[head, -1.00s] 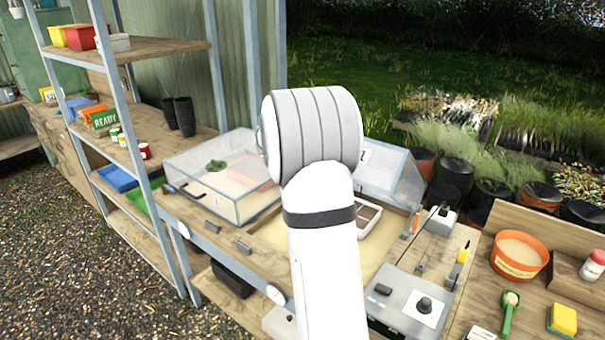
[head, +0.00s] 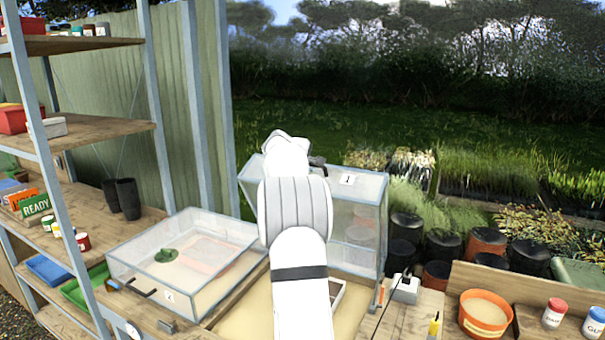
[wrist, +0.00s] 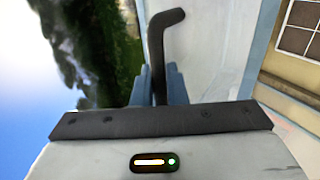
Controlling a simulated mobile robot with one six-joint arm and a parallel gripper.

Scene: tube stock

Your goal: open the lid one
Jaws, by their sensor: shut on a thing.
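Lid one is a clear, pale-framed box lid (head: 362,188) with a "1" label, raised and tilted up behind my arm in the head view. Its pale panel also fills the middle of the wrist view (wrist: 212,50). Its dark bent handle (wrist: 156,45) runs between the blue fingers of my gripper (wrist: 158,76), which is shut on it. In the head view a bit of the dark handle (head: 317,160) shows beside my wrist; my arm hides the fingers and part of the lid.
Clear lid two (head: 190,255) lies closed at left, with a dark handle in front. Sandy bed (head: 245,318) and a tray edge (head: 338,290) show below the raised lid. A shelf rack (head: 95,140) stands at left. An orange tub (head: 484,312) sits at right.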

